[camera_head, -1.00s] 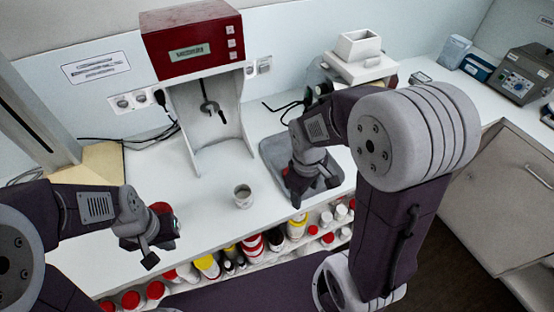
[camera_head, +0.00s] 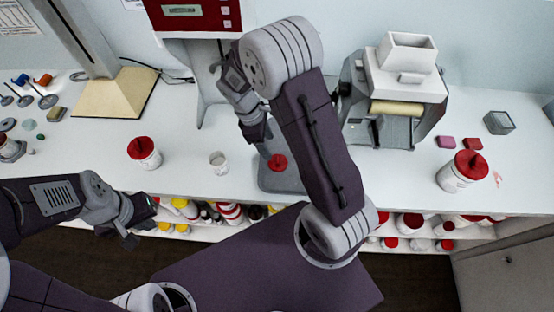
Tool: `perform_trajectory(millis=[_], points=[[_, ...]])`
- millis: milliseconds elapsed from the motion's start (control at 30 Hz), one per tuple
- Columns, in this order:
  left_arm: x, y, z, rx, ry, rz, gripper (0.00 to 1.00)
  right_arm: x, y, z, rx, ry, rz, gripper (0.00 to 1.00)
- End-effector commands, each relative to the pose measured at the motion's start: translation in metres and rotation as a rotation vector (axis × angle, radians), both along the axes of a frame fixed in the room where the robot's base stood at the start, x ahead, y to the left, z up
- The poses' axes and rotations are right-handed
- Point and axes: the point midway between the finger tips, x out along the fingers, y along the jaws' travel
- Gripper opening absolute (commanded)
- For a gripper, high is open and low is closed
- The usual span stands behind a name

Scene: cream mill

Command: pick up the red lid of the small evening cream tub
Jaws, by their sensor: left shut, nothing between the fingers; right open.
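A red lid with a raised knob (camera_head: 277,163) lies on the grey tray (camera_head: 275,183). A small pale tub (camera_head: 218,163), open at the top, stands on the counter left of the tray. I cannot read a label on it. My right gripper (camera_head: 260,132) is open and empty, pointing down over the back of the tray, behind and above the lid. My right arm covers the tray's right part. My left gripper (camera_head: 137,222) is shut and empty at the counter's front edge, lower left, away from the lid.
A white tub with a red lid (camera_head: 143,152) stands at left, a larger one (camera_head: 463,170) at right. The red-topped machine (camera_head: 196,14) and a white-hopper roller mill (camera_head: 398,90) stand behind. Shelves below hold several bottles (camera_head: 228,212).

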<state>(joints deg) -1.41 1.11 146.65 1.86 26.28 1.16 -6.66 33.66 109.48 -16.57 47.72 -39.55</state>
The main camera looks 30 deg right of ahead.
Motion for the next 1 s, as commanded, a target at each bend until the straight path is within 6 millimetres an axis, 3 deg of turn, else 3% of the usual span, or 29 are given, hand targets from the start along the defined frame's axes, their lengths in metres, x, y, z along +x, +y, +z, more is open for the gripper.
perform_trajectory(millis=[167, 367, 600, 867, 1000], points=[[0.000, 0.000, 0.005, 0.000, 0.000, 0.000, 0.00, -0.006, -0.007, -0.025, -0.001, 0.005, -0.001, 0.61], [0.000, 0.000, 0.007, 0.000, 0.000, 0.000, 0.00, -0.007, -0.010, -0.034, 0.000, 0.004, -0.002, 0.61], [0.000, 0.000, 0.014, 0.000, 0.000, 0.000, 0.00, -0.016, -0.023, -0.073, 0.000, 0.005, -0.002, 0.61], [0.000, 0.000, 0.014, 0.000, 0.000, 0.000, 0.00, -0.016, -0.024, -0.079, 0.001, 0.001, -0.002, 0.61], [0.000, 0.000, 0.013, 0.000, 0.000, 0.000, 0.00, -0.016, -0.024, -0.079, 0.000, 0.002, -0.002, 0.28]])
